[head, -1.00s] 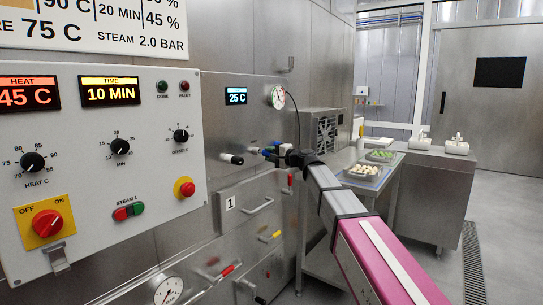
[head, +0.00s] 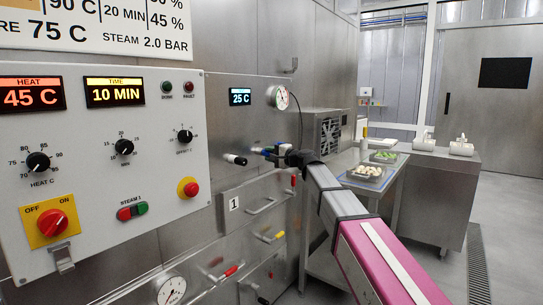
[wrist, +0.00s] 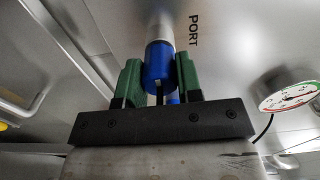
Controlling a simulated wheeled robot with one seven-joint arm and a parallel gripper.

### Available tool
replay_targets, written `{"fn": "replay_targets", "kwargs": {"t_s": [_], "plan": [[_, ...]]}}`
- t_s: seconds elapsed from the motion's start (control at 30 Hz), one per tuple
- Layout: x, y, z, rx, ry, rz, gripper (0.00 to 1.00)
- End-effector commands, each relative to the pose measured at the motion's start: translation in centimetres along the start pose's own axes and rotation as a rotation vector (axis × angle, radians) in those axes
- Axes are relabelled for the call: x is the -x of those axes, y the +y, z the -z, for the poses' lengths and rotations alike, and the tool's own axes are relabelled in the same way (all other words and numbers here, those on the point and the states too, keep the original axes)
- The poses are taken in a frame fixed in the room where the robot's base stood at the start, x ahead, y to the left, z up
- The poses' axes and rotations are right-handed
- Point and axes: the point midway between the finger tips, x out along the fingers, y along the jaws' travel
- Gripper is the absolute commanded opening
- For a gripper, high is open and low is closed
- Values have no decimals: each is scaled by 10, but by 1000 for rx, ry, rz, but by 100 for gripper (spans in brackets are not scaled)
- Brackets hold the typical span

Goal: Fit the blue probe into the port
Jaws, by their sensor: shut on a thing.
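My gripper (head: 283,152) is at the steel panel, below the small 25 C display. Its green fingers (wrist: 158,82) are shut on the blue probe (wrist: 158,62), which also shows in the head view (head: 263,151).
A round gauge (wrist: 288,90) with a dark cable is close on the right. Drawers with handles (head: 262,206) lie below. A table (head: 352,166) with food trays stands behind.

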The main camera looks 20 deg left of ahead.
Motion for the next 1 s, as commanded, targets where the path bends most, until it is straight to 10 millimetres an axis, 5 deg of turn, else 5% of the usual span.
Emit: {"fn": "replay_targets", "kwargs": {"t_s": [0.97,1.0], "plan": [[-4,0,0,0,0,0,8],[-4,0,0,0,0,0,39]]}}
